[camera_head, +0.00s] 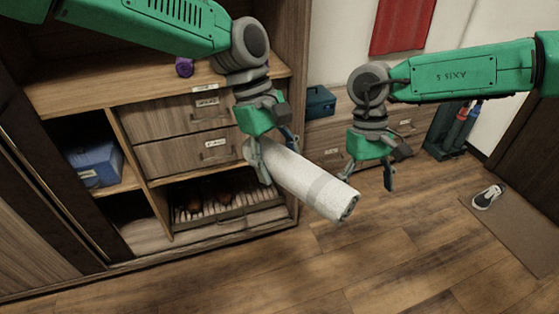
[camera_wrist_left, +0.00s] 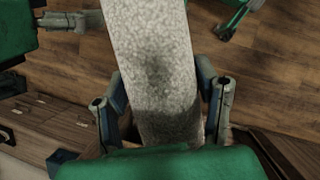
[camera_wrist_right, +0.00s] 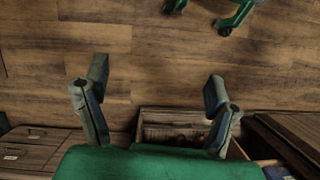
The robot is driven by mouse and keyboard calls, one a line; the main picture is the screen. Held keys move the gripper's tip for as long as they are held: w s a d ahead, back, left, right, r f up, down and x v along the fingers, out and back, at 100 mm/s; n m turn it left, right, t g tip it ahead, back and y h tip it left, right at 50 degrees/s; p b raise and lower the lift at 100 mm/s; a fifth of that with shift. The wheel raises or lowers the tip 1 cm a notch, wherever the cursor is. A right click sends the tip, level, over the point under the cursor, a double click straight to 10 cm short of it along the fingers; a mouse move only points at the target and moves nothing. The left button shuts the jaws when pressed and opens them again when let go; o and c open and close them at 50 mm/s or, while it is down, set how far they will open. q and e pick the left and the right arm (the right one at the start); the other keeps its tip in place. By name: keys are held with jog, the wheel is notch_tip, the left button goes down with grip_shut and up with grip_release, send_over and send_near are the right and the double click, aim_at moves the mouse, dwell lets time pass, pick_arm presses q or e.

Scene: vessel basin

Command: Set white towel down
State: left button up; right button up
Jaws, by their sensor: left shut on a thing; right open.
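The white towel (camera_head: 305,181) is a rolled cylinder with a grey band. In the head view it hangs tilted in the air, its right end lower, in front of the wooden cabinet. My left gripper (camera_head: 272,163) is shut on the towel near its upper left end. In the left wrist view the towel (camera_wrist_left: 155,65) passes between the two fingers (camera_wrist_left: 163,108). My right gripper (camera_head: 370,180) is open and empty, to the right of the towel and apart from it.
The wooden cabinet (camera_head: 60,95) has drawers, a blue box (camera_head: 95,162) and a low rack (camera_head: 228,203). A purple item (camera_head: 184,67) sits on its top. A teal box (camera_head: 320,102) stands behind. A shoe (camera_head: 488,196) lies on a mat at right. The front floor (camera_head: 400,260) is clear.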

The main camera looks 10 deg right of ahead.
pick_arm(q)
jog(key=shift+a, duration=0.15)
pick_arm(e)
jog(key=s+d+f+m+t+h, duration=0.1)
jog(key=s+d+f+t+h, duration=0.2)
jog(key=f, duration=0.6)
jog(key=s+d+f+t+h, duration=0.1)
jog(key=s+d+f+t, duration=0.2)
jog(key=f, duration=0.6)
pick_arm(q)
jog(key=shift+d, duration=0.2)
jog(key=s+a+f+m+y, duration=0.1)
jog(key=s+a+f+m, duration=0.2)
jog(key=a, duration=1.1)
jog(key=s+a+f+m+g+y, duration=0.1)
jog(key=s+a+f+m, duration=0.3)
jog(key=a, duration=1)
notch_tip(320, 180, down, 4)
jog(key=shift+s+r+y, duration=0.1)
jog(key=shift+s+y, duration=0.2)
jog(key=shift+s, duration=0.65)
pick_arm(e)
jog(key=s+f+g+y, duration=0.1)
jog(key=s+y, duration=0.3)
jog(key=s, duration=1.5)
jog(key=shift+s+f+g+y, duration=0.15)
jog(key=shift+f+g+y, duration=0.2)
jog(key=shift+f, duration=0.45)
